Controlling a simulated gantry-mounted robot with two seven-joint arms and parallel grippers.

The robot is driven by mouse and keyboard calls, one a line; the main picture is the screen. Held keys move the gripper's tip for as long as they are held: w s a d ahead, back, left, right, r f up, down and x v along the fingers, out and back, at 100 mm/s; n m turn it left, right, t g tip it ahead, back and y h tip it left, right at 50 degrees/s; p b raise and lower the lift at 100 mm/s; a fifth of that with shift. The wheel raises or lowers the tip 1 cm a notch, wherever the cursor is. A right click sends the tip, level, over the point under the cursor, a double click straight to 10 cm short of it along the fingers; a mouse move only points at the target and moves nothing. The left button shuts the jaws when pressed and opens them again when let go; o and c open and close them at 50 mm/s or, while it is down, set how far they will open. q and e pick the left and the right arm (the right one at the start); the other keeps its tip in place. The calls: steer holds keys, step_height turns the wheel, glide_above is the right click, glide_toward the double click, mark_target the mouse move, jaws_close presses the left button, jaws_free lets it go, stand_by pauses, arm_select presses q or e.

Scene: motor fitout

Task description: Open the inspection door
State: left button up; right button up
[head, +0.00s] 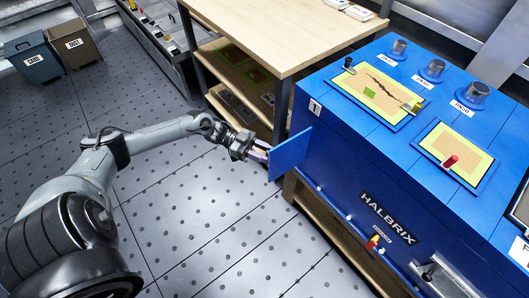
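The inspection door (290,154) is a flat blue panel. It stands out from the left end of the blue HALBRIX machine (340,165), at a clear angle to the machine's front. My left gripper (260,152) is at the door's outer left edge, with its fingertips touching or very close to it. The fingertips are small and partly hidden by the door, so I cannot tell whether they are open or shut on it. The opening behind the door is hidden. My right gripper is not in view.
A wooden workbench (285,35) with shelves stands behind the door and gripper. Several grey knobs and yellow-green panels are on the machine's top. A grey CARD bin (35,62) and a brown DUST bin (75,45) stand far left. The floor (200,220) in front is clear.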

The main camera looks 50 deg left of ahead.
arm_select(q)
steer(key=v, duration=1)
steer(key=shift+a, duration=0.35)
steer(key=shift+s, duration=0.15)
